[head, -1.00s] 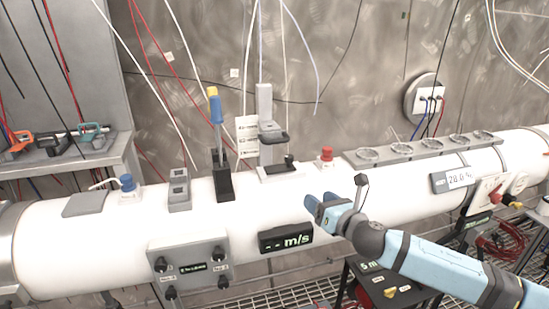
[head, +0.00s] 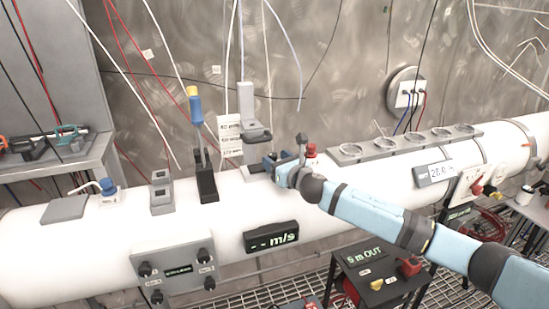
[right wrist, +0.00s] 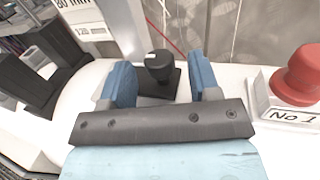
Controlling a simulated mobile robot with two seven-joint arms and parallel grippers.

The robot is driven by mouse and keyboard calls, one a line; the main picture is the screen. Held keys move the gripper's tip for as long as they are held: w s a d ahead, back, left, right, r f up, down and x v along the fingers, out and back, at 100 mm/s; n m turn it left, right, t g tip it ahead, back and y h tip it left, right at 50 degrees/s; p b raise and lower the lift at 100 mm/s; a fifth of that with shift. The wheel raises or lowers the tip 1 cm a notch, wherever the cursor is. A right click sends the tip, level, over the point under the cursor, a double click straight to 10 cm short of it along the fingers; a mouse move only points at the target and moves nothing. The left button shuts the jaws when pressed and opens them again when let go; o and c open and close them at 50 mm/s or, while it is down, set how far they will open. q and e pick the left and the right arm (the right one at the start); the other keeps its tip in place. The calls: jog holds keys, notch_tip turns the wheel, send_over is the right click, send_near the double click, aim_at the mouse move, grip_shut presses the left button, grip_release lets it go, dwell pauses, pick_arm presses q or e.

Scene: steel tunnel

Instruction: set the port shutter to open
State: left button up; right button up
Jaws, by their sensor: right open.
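In the right wrist view a short black knob (right wrist: 160,65) on a dark base stands on the white pipe, between the two blue fingers of my open right gripper (right wrist: 160,82). The fingers lie to either side of it; I cannot tell whether they touch it. In the head view my right gripper (head: 270,161) is low over the pipe, at the foot of a grey upright fixture (head: 248,130), and hides the knob. A pale base plate (head: 256,173) shows beside the fingers. No part is clearly marked as the port shutter. My left gripper is out of view.
A red button (head: 311,150) stands just right of my right gripper and shows in the wrist view (right wrist: 302,72). A blue-and-yellow-handled tool (head: 196,108) stands in a black holder (head: 206,183) to the left. An m/s display (head: 271,237) is on the pipe front (head: 95,240).

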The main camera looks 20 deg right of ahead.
jog(key=shift+w+a, duration=0.2)
jog(key=shift+w, duration=0.4)
grip_shut()
jog(key=d, duration=0.4)
jog(key=shift+w+d+p, duration=0.1)
jog(key=shift+d+p, duration=0.15)
jog(key=shift+p, duration=0.1)
jog(key=shift+c, duration=2.2)
grip_release()
jog(key=o, duration=0.4)
jog(key=shift+d, duration=0.1)
jog(key=shift+o, duration=0.2)
